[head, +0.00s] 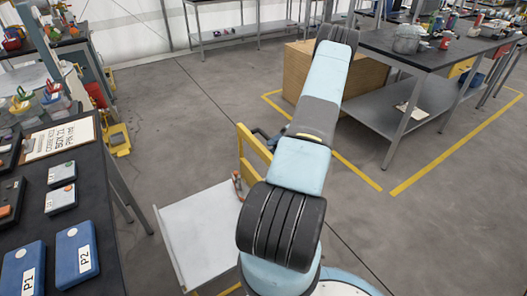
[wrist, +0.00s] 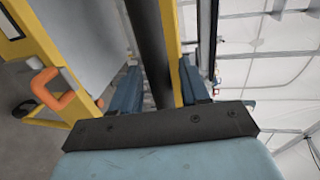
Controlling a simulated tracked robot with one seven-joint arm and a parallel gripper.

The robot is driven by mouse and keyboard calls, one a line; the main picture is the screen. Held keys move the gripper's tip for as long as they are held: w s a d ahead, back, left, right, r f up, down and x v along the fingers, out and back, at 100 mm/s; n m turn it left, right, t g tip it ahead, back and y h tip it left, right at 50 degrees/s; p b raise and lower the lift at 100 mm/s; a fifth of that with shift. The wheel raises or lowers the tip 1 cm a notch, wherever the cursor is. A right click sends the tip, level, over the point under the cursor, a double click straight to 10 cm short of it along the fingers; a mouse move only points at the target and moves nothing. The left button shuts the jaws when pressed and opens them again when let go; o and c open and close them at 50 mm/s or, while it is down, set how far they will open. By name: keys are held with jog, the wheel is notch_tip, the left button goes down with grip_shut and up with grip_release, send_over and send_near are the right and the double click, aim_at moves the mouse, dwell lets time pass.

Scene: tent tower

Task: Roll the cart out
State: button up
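The cart has a pale flat deck (head: 205,237) and a yellow upright frame (head: 255,147), left of my arm. In the wrist view its yellow post (wrist: 175,30) and a dark bar (wrist: 153,45) run between my blue fingers. My gripper (wrist: 160,90) is open around the dark bar, with a narrow gap showing beside the left finger. In the head view my arm mostly hides it. An orange looped handle (wrist: 52,95) on the yellow frame sits left of the fingers. A small orange-red part (head: 237,184) shows on the cart in the head view.
A dark workbench (head: 108,235) with blue boxes stands close on the left. Yellow floor lines (head: 385,190) mark the right area. Open concrete floor (head: 185,120) lies behind the cart.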

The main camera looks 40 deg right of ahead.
jog(key=shift+s, duration=0.1)
jog(key=shift+d, duration=0.15)
jog(key=v, duration=1.3)
jog(key=shift+d, duration=0.3)
